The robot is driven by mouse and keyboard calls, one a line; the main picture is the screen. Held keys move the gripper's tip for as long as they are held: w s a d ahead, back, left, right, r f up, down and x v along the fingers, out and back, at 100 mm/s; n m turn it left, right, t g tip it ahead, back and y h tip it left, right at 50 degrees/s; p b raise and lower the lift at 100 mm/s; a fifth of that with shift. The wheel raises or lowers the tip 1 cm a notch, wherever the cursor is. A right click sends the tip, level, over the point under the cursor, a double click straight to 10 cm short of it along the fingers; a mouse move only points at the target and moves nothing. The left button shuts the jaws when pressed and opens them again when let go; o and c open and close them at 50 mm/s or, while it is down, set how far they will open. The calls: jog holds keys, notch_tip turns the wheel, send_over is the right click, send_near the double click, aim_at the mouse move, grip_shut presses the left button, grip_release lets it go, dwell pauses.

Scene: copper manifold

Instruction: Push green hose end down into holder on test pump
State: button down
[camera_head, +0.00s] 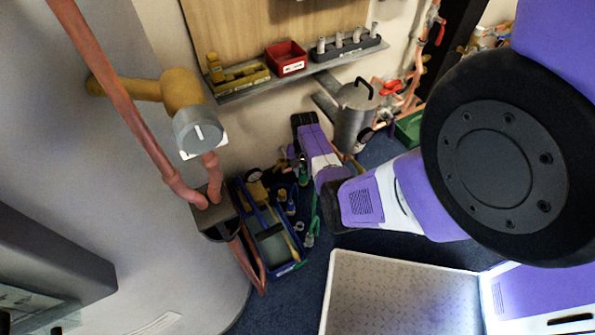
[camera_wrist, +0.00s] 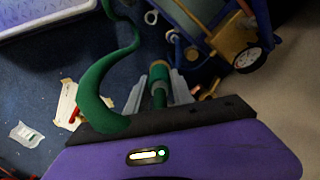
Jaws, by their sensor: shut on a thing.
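In the wrist view, my gripper (camera_wrist: 159,80) is shut on the green hose end (camera_wrist: 158,92), which sits between its two grey fingers. The green hose (camera_wrist: 100,78) curves up and away to the left of the fingers. The test pump (camera_wrist: 232,40) has a brass-coloured body, blue frame and round gauge, and lies just beyond and right of the fingertips. I cannot clearly make out its holder. In the head view, the pump's blue tray (camera_head: 287,268) stands on the floor left of my arm; my gripper there is mostly hidden among small parts.
In the head view, a shelf (camera_head: 300,83) on the wall carries a red bin (camera_head: 286,58) and a yellow tray. White tags (camera_wrist: 26,134) lie on the blue floor.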

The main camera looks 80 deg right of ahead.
jog(key=s+a+m+p, duration=0.1)
jog(key=a+m+p, duration=0.3)
jog(key=a+m, duration=0.55)
notch_tip(320, 180, down, 14)
jog(key=b, duration=1.1)
jog(key=shift+n, duration=0.35)
jog(key=shift+a+f+b, duration=0.1)
jog(key=shift+f+b, duration=0.05)
jog(key=shift+b, duration=0.15)
jog(key=shift+f+b, duration=1)
jog(key=shift+f, duration=0.2)
jog(key=shift+f+b, duration=0.55)
jog(key=shift+f, duration=0.25)
dwell(0.7)
jog(key=c, duration=1)
grip_release()
